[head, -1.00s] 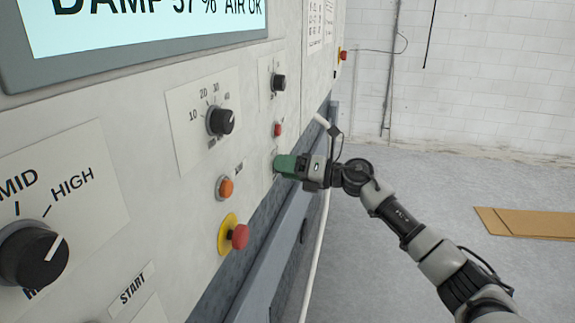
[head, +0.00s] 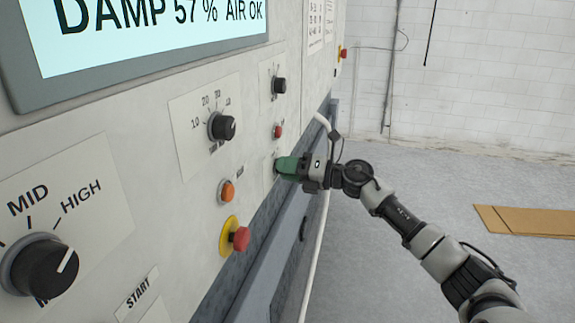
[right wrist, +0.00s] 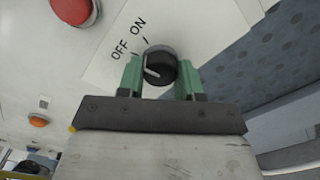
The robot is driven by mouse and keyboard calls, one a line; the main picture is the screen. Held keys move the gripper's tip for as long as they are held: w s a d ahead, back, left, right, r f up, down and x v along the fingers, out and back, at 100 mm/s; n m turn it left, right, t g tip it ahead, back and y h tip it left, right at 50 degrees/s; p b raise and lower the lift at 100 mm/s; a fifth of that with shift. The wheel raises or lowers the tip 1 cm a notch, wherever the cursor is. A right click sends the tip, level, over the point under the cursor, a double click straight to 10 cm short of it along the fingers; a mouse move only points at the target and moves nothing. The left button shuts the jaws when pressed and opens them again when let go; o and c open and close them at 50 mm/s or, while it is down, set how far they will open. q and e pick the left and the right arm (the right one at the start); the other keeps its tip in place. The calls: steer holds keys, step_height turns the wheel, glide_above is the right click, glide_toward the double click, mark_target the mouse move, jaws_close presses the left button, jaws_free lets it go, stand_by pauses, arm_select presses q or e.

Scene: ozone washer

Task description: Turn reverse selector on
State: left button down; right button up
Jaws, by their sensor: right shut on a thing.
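A black selector knob (right wrist: 160,66) with a white pointer line sits on a white plate marked OFF and ON in the right wrist view. My left gripper is not in view.
Near the gripper are a red button (head: 277,131), an orange button (head: 227,191) and a red emergency stop (head: 239,238) on yellow. Other dials (head: 222,126) and a display (head: 160,30) are on the panel. A pale hose (head: 318,245) hangs beside the machine.

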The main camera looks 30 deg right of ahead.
steer(key=shift+m+p, duration=2.15)
steer(key=shift+m, duration=0.65)
steer(key=o, duration=0.9)
